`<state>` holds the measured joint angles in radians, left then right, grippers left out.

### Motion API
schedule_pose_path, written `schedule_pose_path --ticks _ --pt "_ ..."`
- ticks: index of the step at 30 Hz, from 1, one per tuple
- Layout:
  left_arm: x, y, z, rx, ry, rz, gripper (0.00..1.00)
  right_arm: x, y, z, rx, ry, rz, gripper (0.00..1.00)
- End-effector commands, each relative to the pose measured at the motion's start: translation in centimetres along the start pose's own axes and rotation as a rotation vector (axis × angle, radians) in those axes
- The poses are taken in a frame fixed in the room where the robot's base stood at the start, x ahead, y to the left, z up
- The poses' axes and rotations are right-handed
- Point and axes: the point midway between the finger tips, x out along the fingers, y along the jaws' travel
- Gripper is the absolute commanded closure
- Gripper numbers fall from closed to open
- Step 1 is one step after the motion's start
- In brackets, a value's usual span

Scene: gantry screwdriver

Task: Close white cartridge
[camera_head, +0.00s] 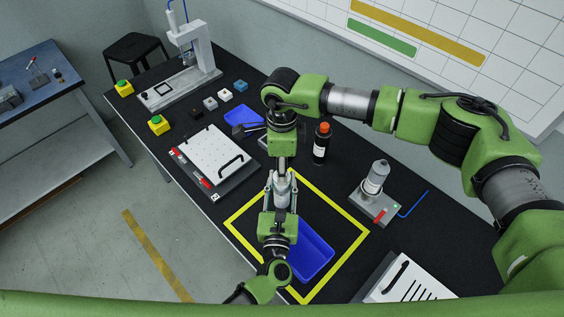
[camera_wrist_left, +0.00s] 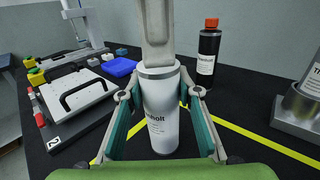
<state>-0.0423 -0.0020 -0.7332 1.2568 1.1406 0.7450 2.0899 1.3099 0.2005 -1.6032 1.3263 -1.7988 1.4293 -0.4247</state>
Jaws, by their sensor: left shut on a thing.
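The white cartridge (camera_wrist_left: 160,112) stands upright in the left wrist view. My left gripper (camera_wrist_left: 160,120) is shut around its body, one finger on each side. In the head view the cartridge (camera_head: 282,193) is between the fingertips of my left gripper (camera_head: 282,190), inside the yellow-taped square. My right gripper (camera_head: 282,165) points down from above, right over the cartridge's top. In the left wrist view a pale grey finger part of it (camera_wrist_left: 156,30) reaches down to the top. The cartridge's opening and any cap are hidden there, and I cannot tell whether the right fingers hold something.
A blue tray (camera_head: 312,255) lies within the yellow tape. A black bottle with an orange cap (camera_head: 320,148) stands behind. A grey cartridge in a metal stand (camera_head: 375,185) is to the right. A white plate with black handles (camera_head: 212,155) lies left. The gantry screwdriver (camera_head: 190,60) stands farther back.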

Motion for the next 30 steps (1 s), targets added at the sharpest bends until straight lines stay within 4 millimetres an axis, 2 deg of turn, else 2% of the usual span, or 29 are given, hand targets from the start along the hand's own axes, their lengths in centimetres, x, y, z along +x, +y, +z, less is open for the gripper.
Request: schedule_pose_path --ticks 4,5,6,9,19,20,22,30 --pt "0.05 0.03 0.08 0.000 -0.002 0.001 1.00 -0.01 0.00 0.01 0.000 0.000 0.000 0.65" --pt "0.05 0.03 0.08 0.000 -0.002 0.001 1.00 -0.02 0.00 0.01 0.000 0.000 0.000 0.68" --pt "0.05 0.03 0.08 0.000 -0.002 0.001 1.00 -0.02 0.00 0.01 0.000 0.000 0.000 0.78" --pt "0.04 0.03 0.08 0.000 -0.002 0.001 1.00 -0.03 0.00 0.00 0.000 0.000 0.000 1.00" --pt "0.04 0.02 0.08 0.000 -0.002 0.001 1.00 -0.05 -0.01 0.00 0.005 0.000 0.000 1.00" --pt "0.04 0.02 0.08 0.000 -0.002 0.001 1.00 -0.05 -0.01 0.00 0.005 0.000 0.000 0.78" --pt "0.04 0.02 0.08 0.000 -0.002 0.001 1.00 -0.05 0.00 0.00 0.005 0.000 0.000 0.61" --pt "0.04 0.01 0.07 0.000 -0.002 0.001 1.00 -0.05 -0.01 0.00 0.005 0.000 0.000 0.61"
